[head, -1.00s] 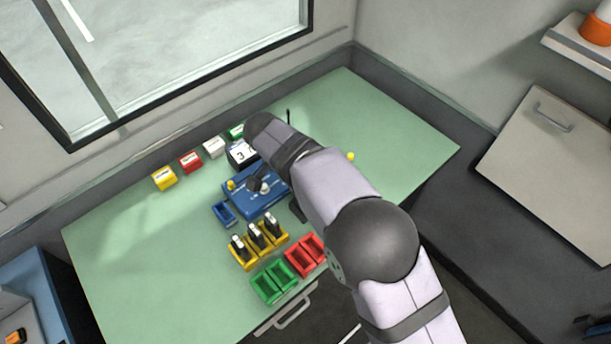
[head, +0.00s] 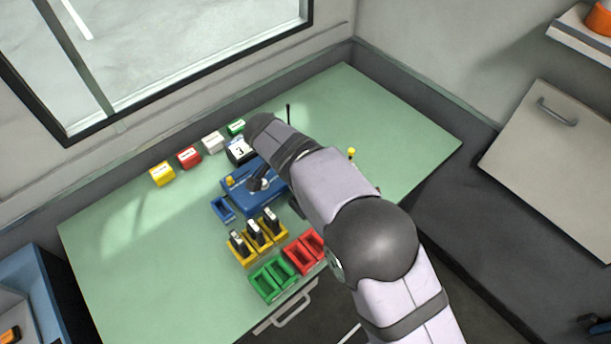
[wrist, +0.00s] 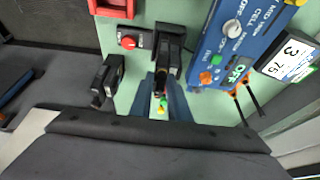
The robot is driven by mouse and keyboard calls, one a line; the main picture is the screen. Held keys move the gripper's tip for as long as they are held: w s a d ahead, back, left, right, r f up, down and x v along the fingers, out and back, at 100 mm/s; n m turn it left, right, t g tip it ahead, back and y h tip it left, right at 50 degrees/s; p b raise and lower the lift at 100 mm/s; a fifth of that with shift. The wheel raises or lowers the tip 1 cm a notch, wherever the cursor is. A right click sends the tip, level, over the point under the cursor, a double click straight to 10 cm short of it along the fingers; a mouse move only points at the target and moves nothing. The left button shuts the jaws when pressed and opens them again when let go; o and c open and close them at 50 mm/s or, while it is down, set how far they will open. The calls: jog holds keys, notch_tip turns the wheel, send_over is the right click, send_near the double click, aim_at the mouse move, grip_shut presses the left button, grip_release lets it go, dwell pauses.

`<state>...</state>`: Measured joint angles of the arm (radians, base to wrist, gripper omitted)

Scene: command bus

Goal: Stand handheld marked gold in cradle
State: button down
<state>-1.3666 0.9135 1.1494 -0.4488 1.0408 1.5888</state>
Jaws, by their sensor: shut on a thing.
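My gripper (wrist: 163,82) shows in the wrist view with its two blue-grey fingers around a black handheld (wrist: 168,55). Its gold mark cannot be made out. In the head view my arm hides the gripper and the held thing. Three dark handhelds (head: 255,233) stand upright in a yellow cradle (head: 248,260) near the table's front. A pair of green cradles (head: 266,285) and a pair of red cradles (head: 298,259) stand empty beside it. A small blue cradle (head: 222,208) behind the yellow one looks empty.
A blue console (head: 240,195) with knobs stands at mid-table. Behind it are a number display (head: 240,151) and yellow, red, white and green blocks (head: 189,157). The wrist view shows a red-knobbed box (wrist: 130,41) and black items (wrist: 106,78) close by. The table's left side is clear.

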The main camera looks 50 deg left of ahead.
jog(key=shift+f+b, duration=0.45)
jog(key=shift+f, duration=0.15)
dwell(0.5)
jog(key=c, duration=1.3)
grip_release()
jog(key=shift+r+p, duration=1.9)
jog(key=shift+r, duration=1.6)
